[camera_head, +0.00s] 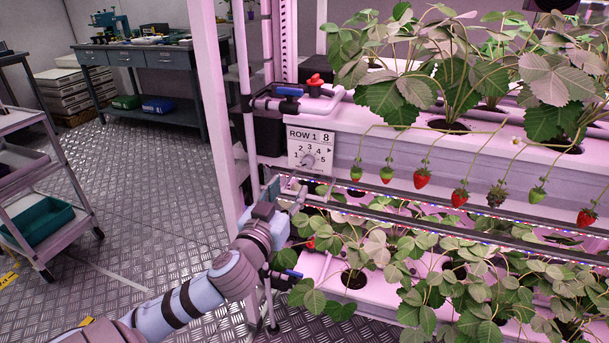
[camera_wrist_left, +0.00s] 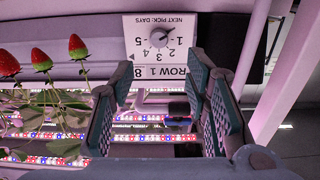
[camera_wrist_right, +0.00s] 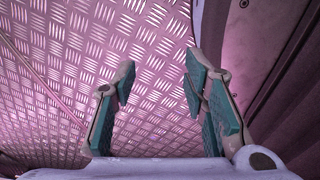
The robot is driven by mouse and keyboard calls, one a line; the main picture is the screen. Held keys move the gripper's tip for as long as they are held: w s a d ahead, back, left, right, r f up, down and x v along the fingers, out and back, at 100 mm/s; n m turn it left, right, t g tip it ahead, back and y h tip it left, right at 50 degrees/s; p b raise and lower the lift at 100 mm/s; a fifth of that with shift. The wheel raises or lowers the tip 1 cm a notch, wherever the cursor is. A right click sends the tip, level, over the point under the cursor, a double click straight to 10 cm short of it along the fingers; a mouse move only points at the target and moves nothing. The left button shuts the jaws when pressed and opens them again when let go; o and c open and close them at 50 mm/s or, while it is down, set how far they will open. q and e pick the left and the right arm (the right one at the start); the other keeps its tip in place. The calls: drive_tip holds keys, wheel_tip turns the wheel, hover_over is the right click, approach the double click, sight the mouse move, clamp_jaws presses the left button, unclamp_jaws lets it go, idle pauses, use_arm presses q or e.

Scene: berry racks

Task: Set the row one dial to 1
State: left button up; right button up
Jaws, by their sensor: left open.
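The row one panel (camera_head: 318,138) is white, reads ROW 1 8 and carries the numbers 1 to 5 around a small grey dial (camera_head: 308,161). It stands on the front of the upper rack. The dial's pointer is too small to read surely. In the left wrist view the panel (camera_wrist_left: 150,72) appears upside down, with the dial (camera_wrist_left: 158,38) beyond my fingers. My left gripper (camera_head: 289,190) is open and empty, just below and left of the panel, apart from the dial. My right gripper (camera_wrist_right: 160,82) is open and empty above the metal floor.
Strawberries (camera_head: 422,178) hang on stems right of the panel. Pipes with a red valve (camera_head: 314,79) and a blue valve (camera_head: 289,92) are above it. A white post (camera_head: 212,105) stands left. A cart with a green bin (camera_head: 38,221) is far left; floor between is clear.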

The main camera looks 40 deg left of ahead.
sight(307, 164)
use_arm(q)
drive_tip(key=b+x, duration=0.1)
drive_tip(key=x, duration=0.9)
drive_tip(key=shift+w+f+b, duration=0.1)
drive_tip(key=shift+w+b, duration=0.1)
drive_tip(key=shift+b, duration=0.1)
drive_tip(key=shift+w+a, duration=0.15)
drive_tip(key=shift+w, duration=0.2)
use_arm(e)
drive_tip(key=shift+w+d+f, duration=0.25)
drive_tip(key=shift+w+f, duration=0.05)
drive_tip(key=shift+f, duration=0.15)
drive_tip(key=shift+w+d+f, duration=0.2)
drive_tip(key=shift+w+f, duration=0.05)
drive_tip(key=shift+f, duration=0.15)
use_arm(q)
drive_tip(key=shift+c, duration=0.3)
drive_tip(key=c, duration=1)
clamp_jaws()
use_arm(e)
drive_tip(key=shift+s, duration=0.25)
